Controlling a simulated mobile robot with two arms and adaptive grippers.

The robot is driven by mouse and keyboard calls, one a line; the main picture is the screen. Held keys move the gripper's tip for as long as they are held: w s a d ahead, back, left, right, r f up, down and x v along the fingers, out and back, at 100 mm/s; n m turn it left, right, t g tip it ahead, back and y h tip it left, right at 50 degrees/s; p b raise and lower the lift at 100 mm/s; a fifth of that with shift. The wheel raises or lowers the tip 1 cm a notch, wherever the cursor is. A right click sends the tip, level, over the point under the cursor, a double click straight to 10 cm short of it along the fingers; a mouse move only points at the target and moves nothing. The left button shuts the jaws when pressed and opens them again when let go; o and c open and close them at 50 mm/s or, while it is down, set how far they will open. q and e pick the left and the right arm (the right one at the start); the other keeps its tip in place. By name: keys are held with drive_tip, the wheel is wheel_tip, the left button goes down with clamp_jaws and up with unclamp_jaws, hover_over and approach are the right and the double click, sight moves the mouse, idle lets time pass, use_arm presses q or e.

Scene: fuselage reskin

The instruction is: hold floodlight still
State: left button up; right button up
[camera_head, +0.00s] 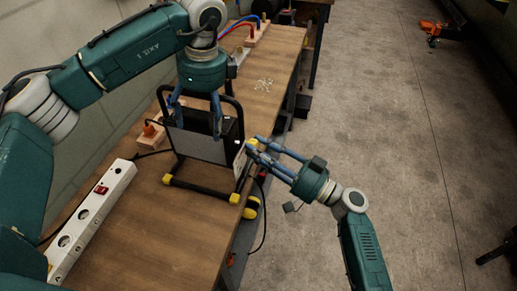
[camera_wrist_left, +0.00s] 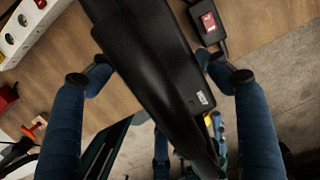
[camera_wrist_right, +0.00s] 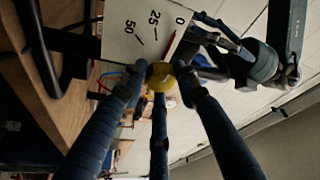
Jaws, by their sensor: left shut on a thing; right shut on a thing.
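The floodlight (camera_head: 200,146) stands upright on the workbench in a black tubular frame with yellow end caps. In the left wrist view its black housing (camera_wrist_left: 150,70) runs between my left fingers. My left gripper (camera_head: 195,115) comes down from above and is shut on the floodlight's housing. My right gripper (camera_head: 257,150) reaches from the right and is shut on a yellow knob (camera_wrist_right: 160,76) at the frame's side. A pale scale plate (camera_wrist_right: 140,30) marked 0, 25 and 50, with a red pointer (camera_wrist_right: 173,44), is beside the knob. The fingers partly hide the knob.
A white power strip (camera_head: 92,215) with a red switch lies on the wooden workbench (camera_head: 150,240) at the left front. Cables run behind the floodlight. Small pale bits (camera_head: 263,85) and a block with red and blue leads (camera_head: 257,33) lie further back. The floor at right is largely clear.

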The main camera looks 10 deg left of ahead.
drive_tip(key=shift+r+n, duration=0.15)
drive_tip(key=shift+n, duration=0.55)
use_arm(q)
drive_tip(key=shift+a, duration=0.1)
use_arm(e)
drive_tip(key=shift+n+g+y, duration=0.3)
drive_tip(key=o, duration=1.1)
drive_tip(key=v, duration=1.2)
drive_tip(key=shift+s, duration=0.1)
